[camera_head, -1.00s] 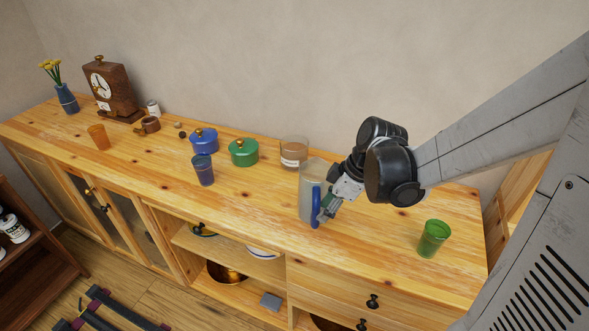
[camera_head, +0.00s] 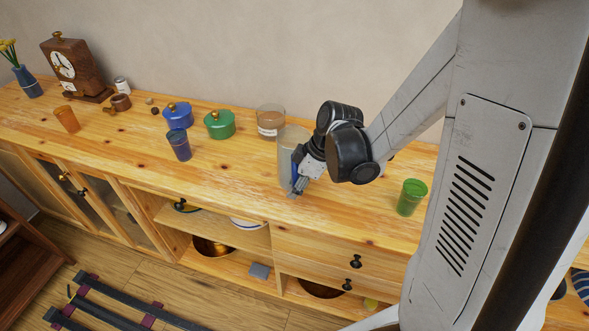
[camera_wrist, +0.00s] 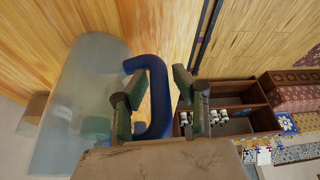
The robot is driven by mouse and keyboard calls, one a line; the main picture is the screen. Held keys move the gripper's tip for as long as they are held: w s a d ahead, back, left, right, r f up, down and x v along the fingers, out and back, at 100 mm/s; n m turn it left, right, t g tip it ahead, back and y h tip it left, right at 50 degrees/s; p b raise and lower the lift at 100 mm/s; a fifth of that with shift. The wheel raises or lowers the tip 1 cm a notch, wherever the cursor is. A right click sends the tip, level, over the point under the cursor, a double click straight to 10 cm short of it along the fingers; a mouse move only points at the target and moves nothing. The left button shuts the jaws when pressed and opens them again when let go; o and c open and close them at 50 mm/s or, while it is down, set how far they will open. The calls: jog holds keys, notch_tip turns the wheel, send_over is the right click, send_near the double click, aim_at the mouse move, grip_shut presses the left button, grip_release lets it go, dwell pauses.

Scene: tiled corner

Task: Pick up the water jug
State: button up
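The water jug (camera_head: 285,150) is a clear, pale container with a blue handle, upright near the front edge of the wooden sideboard. My gripper (camera_head: 297,182) is at its handle side and hides part of it. In the wrist view the jug's see-through body (camera_wrist: 85,75) is on the left, and its blue handle (camera_wrist: 158,95) lies between my two green-padded fingers. My gripper (camera_wrist: 155,100) is open there, with a visible gap between the handle and the right finger. I cannot tell whether the left finger touches the handle.
A clear brown-banded canister (camera_head: 270,121) stands just behind the jug. A green pot (camera_head: 219,125), a blue pot (camera_head: 178,115) and a blue cup (camera_head: 179,145) stand to the left. A green cup (camera_head: 411,197) stands to the right.

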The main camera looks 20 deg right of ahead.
aim_at(294, 173)
grip_shut()
jog(key=shift+r, duration=0.25)
dwell(0.3)
jog(key=shift+r, duration=1.7)
jog(key=shift+a+r, duration=0.25)
jog(key=shift+r, duration=0.05)
jog(key=s+a+r, duration=0.4)
jog(key=a+r, duration=0.2)
jog(key=a, duration=0.4)
jog(key=shift+s+r+p, duration=0.15)
jog(key=shift+r+p, duration=0.1)
jog(key=shift+p, duration=0.05)
jog(key=shift+a, duration=0.15)
